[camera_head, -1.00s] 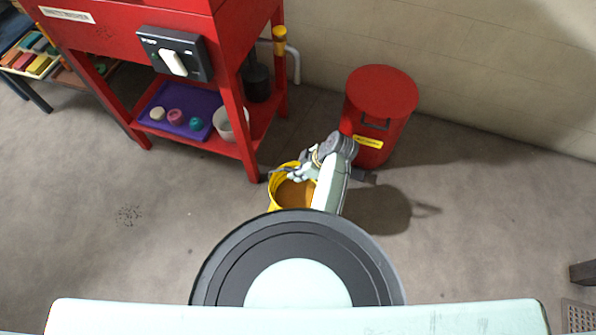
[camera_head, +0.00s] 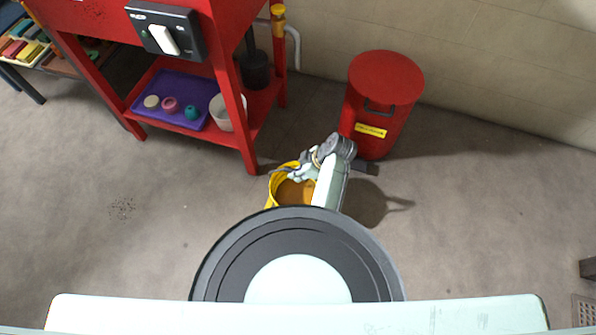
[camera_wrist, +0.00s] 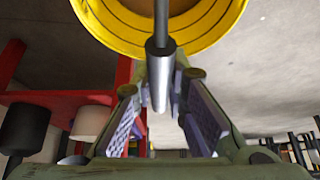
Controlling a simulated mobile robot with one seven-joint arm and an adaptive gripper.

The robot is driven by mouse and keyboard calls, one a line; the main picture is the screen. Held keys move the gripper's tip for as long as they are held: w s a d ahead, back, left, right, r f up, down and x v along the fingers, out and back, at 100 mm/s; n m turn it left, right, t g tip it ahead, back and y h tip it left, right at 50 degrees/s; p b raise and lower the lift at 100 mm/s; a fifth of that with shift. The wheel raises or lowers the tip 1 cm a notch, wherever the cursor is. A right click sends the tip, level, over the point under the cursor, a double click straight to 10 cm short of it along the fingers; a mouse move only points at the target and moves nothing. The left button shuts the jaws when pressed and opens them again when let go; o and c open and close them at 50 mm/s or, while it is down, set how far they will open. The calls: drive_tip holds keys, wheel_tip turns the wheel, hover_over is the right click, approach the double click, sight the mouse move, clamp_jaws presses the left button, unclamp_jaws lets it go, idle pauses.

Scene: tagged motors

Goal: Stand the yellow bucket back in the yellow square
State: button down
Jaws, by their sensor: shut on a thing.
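The yellow bucket (camera_head: 276,190) is in the head view just ahead of my round base, with its open top facing up and a brown inside. My gripper (camera_head: 300,172) is over the bucket's rim. In the wrist view my gripper (camera_wrist: 165,112) is shut on the bucket's grey handle grip (camera_wrist: 158,78), and the bucket (camera_wrist: 112,30) fills the top of the picture. My arm hides the bucket's right side. I cannot tell whether its bottom touches the floor. No yellow square shows in either view.
A red workbench (camera_head: 243,130) with a purple tray (camera_head: 160,112) on its lower shelf stands left of the bucket. A red lidded bin (camera_head: 385,80) stands close by at the right, near the wall. The grey floor is open at left and right.

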drive_tip(key=shift+w+f+b, duration=0.2)
drive_tip(key=shift+f+b, duration=0.1)
idle(0.8)
drive_tip(key=c, duration=1.9)
unclamp_jaws()
drive_tip(key=shift+r, duration=0.1)
drive_tip(key=o, duration=0.4)
drive_tip(key=shift+s, duration=0.1)
drive_tip(key=shift+s+f, duration=0.2)
drive_tip(key=shift+f, duration=0.2)
drive_tip(key=v, duration=1.2)
drive_tip(key=shift+w+r, duration=0.1)
drive_tip(key=shift+r, duration=0.15)
